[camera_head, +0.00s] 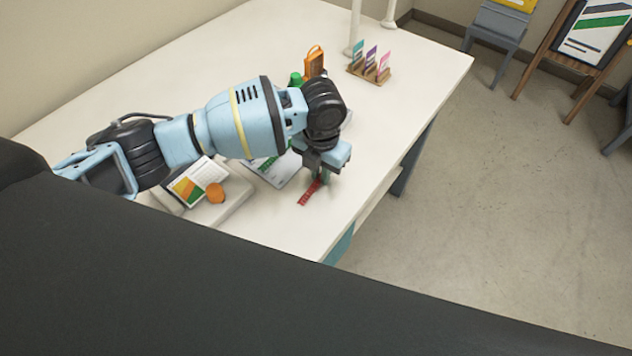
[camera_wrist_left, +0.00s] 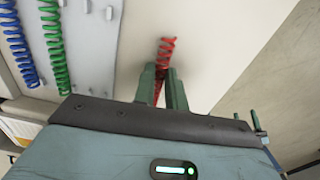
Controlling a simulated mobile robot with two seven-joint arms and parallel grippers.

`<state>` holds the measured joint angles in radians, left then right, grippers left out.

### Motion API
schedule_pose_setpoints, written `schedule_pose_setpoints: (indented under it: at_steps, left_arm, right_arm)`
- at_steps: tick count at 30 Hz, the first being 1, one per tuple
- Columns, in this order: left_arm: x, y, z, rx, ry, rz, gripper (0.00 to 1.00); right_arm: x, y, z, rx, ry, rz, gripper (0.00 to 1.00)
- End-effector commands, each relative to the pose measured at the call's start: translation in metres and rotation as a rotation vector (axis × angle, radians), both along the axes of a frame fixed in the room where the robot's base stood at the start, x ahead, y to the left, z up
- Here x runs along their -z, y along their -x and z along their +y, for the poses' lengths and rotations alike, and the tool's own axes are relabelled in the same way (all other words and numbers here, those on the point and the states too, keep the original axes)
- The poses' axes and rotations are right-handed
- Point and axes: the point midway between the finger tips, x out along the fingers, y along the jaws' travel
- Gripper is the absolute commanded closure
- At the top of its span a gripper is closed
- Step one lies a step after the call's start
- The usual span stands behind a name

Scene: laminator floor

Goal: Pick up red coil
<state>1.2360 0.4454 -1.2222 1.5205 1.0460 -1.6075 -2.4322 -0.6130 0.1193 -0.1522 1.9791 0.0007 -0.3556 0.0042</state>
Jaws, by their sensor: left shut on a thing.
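The red coil (camera_head: 308,194) is a thin spiral strip at the table's near right part in the head view. In the left wrist view the red coil (camera_wrist_left: 166,50) runs up from between my fingers. My left gripper (camera_head: 323,178) points down at the coil, and in the wrist view its two green fingers (camera_wrist_left: 161,88) are shut on it. The fingers hide part of the coil. I cannot tell whether the coil touches the table. My right gripper is not in view.
The white table (camera_head: 290,222) is bare around the coil, with its edge close by on the right. A green coil (camera_wrist_left: 54,48) and a blue coil (camera_wrist_left: 18,45) lie on a grey tray (camera_wrist_left: 90,50).

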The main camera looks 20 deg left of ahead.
Motion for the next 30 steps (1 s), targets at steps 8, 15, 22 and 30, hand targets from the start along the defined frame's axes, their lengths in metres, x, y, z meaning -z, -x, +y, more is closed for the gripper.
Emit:
schedule_pose_setpoints:
  at_steps: [8, 15, 22, 30]
  left_arm:
    - [-0.001, 0.0, 0.0, 0.0, 0.0, -0.001, 1.0]
    - [-0.017, -0.001, 0.0, 0.001, 0.001, -0.002, 1.0]
    - [-0.038, 0.017, -0.008, 0.006, 0.001, 0.0, 1.0]
    - [-0.044, 0.08, -0.037, 0.008, 0.002, -0.001, 1.0]
  right_arm:
    - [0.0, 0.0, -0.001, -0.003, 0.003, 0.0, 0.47]
    - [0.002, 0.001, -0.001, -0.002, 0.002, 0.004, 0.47]
    - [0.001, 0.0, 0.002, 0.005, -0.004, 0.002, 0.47]
    - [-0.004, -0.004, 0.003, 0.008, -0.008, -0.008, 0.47]
